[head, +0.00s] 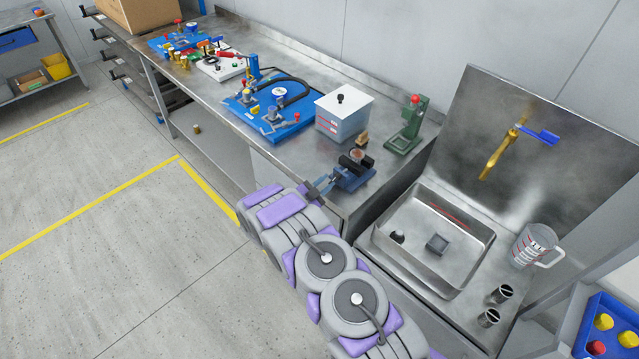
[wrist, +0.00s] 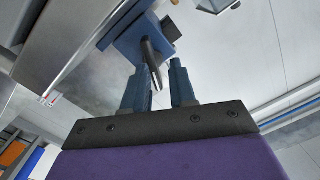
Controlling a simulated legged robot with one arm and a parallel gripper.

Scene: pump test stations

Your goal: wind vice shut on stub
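The blue vice (head: 354,177) with dark jaws stands at the near corner of the steel bench. A round brownish stub (head: 357,155) shows at the jaws; I cannot tell whether they touch it. My gripper (head: 318,187) is just off the bench's front edge, at the vice's near side. In the wrist view, the two blue fingers of my gripper (wrist: 160,72) are apart. A dark handle bar (wrist: 152,62) of the vice reaches between them, nearer the left finger, with a gap on the right. The blue vice body (wrist: 138,36) is just beyond the fingertips.
A small wooden block (head: 361,139), a white box (head: 344,110) and a green press (head: 407,127) stand behind the vice. A steel sink (head: 480,240) with a brass tap (head: 500,155) is to the right. A blue pump board (head: 270,122) lies left. The floor in front is clear.

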